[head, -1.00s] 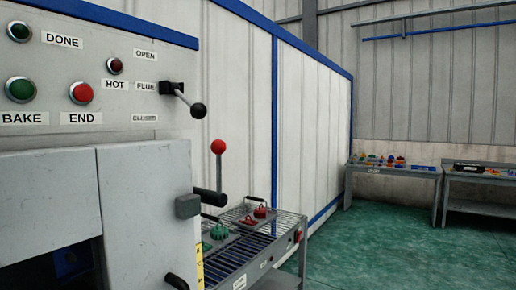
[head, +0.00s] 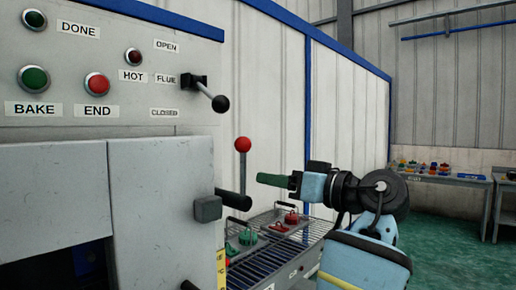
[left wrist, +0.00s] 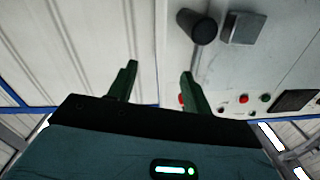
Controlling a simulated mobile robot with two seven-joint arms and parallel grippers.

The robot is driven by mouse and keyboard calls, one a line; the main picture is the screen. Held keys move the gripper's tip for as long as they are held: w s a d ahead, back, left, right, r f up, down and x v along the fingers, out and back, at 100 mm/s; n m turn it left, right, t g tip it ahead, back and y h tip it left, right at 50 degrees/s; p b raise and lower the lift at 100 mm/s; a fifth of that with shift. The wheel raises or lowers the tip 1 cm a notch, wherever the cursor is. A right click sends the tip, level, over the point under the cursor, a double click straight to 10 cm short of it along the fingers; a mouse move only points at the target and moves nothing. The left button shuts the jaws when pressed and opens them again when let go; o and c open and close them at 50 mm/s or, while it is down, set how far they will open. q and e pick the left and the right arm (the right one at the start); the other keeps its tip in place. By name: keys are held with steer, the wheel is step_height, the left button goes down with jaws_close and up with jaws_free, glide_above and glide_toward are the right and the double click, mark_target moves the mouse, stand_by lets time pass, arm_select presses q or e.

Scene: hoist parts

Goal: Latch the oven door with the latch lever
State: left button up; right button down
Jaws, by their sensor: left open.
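The latch lever, a grey rod with a red ball knob (head: 242,144), stands upright at the right edge of the oven front. A black cylinder and a grey block (head: 208,208) are at its foot. The grey oven door (head: 160,205) is left of it; I cannot tell whether it is fully closed. My left gripper (head: 262,179) points left, just right of the lever rod and below the knob. In the left wrist view its fingers (left wrist: 158,68) are apart with nothing between them. Some red shows beside one finger. My right gripper is out of view.
The oven panel has buttons and a flue lever with a black knob (head: 220,103) above the door. A wire-rack table (head: 275,250) with red and green parts stands below my left gripper. Workbenches (head: 440,176) stand far right.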

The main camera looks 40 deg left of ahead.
mark_target(250, 146)
arm_select(q)
steer(key=s+d+r+n+g, duration=0.2)
steer(key=s+d+r+n, duration=0.15)
steer(key=r, duration=0.35)
steer(key=a, duration=0.2)
steer(key=a+b, duration=0.1)
steer(key=a, duration=0.2)
steer(key=s+a, duration=0.1)
steer(key=a, duration=0.1)
steer(key=shift+a+f, duration=0.15)
steer(key=shift+a, duration=0.05)
steer(key=shift+s+a, duration=0.15)
steer(key=shift+a, duration=0.4)
steer(key=shift+a+b, duration=0.2)
steer(key=shift+b, duration=0.1)
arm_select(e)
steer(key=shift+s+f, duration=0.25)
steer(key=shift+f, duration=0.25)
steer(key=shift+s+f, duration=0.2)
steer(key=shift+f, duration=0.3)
